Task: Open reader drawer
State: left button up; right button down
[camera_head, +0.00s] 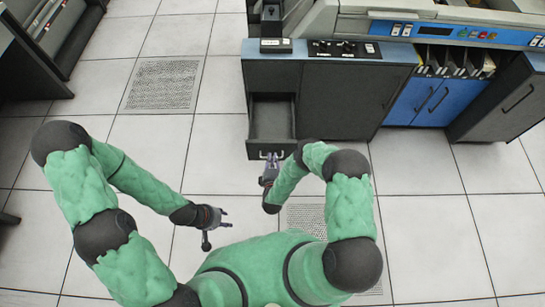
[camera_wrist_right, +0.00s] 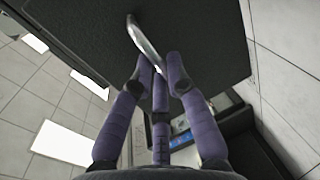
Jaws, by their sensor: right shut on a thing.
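The reader drawer (camera_head: 270,122) is pulled out from the dark cabinet, and its empty-looking inside shows from above. My right gripper (camera_head: 271,160) is at the drawer's front. In the right wrist view the purple fingers (camera_wrist_right: 158,72) are shut on the curved metal handle (camera_wrist_right: 147,40) of the dark drawer front (camera_wrist_right: 200,35). Part of the handle is hidden behind the fingers. My left gripper (camera_head: 226,217) is away from the cabinet, above the floor at the lower middle. Its fingers look apart, with nothing between them.
The dark reader cabinet (camera_head: 345,100) stands behind the drawer, with a control panel (camera_head: 345,49) on top. Blue doors (camera_head: 422,100) and another dark unit (camera_head: 505,98) are to the right. The tiled floor (camera_head: 140,145) is clear to the left.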

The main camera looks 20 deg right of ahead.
jog(key=shift+s, duration=0.25)
jog(key=c, duration=1.2)
grip_release()
jog(key=v, duration=1.2)
jog(key=shift+a, duration=0.1)
